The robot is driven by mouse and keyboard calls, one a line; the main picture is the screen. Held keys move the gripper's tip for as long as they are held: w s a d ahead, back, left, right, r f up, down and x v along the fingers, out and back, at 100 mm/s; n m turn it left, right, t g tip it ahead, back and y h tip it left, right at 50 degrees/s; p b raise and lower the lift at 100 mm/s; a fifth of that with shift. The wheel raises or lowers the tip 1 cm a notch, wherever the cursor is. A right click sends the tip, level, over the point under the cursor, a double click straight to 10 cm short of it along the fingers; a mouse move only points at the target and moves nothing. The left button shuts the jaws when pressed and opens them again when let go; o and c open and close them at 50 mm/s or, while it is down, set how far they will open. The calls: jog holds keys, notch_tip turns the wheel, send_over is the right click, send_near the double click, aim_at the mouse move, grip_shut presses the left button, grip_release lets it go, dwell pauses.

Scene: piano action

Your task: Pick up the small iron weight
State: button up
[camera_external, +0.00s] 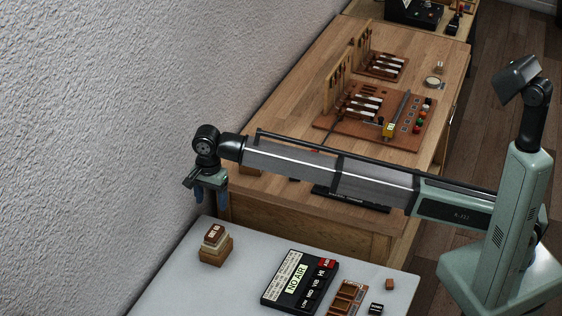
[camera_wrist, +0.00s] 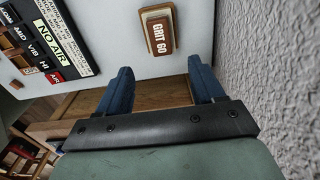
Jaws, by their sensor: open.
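My gripper (camera_external: 208,198) hangs at the left end of my outstretched arm, above the far edge of the pale table. In the wrist view its two blue fingers (camera_wrist: 160,70) are spread apart with nothing between them. I cannot identify the small iron weight with certainty in either view. A small dark block (camera_external: 376,309) with a pale label lies at the bottom of the external view, far to the right of my gripper. Its material is too small to tell.
A stacked block marked "GRIT 60" (camera_wrist: 160,35) stands near my gripper, also in the external view (camera_external: 214,243). A black "NO AIR" panel (camera_external: 299,281) and a wooden tray (camera_external: 345,298) lie to its right. The wall (camera_external: 120,120) is close. A wooden workbench (camera_external: 300,100) holds tools behind.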

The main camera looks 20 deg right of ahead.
jog(key=w+d+r+m, duration=0.2)
jog(key=w+d, duration=0.6)
jog(key=w, duration=0.2)
jog(key=w+d+r, duration=0.2)
jog(key=w+d, duration=0.1)
jog(key=d, duration=0.6)
jog(key=w+d+r, duration=0.3)
jog(key=d, duration=0.6)
jog(key=s+d+n, duration=0.2)
jog(key=n, duration=0.9)
jog(key=s+d+n, duration=0.2)
jog(key=d+n, duration=0.1)
jog(key=n, duration=0.9)
jog(key=shift+s+a+f, duration=0.1)
jog(key=shift+a+f, duration=0.05)
jog(key=shift+f, duration=7.2)
jog(key=shift+c, duration=0.5)
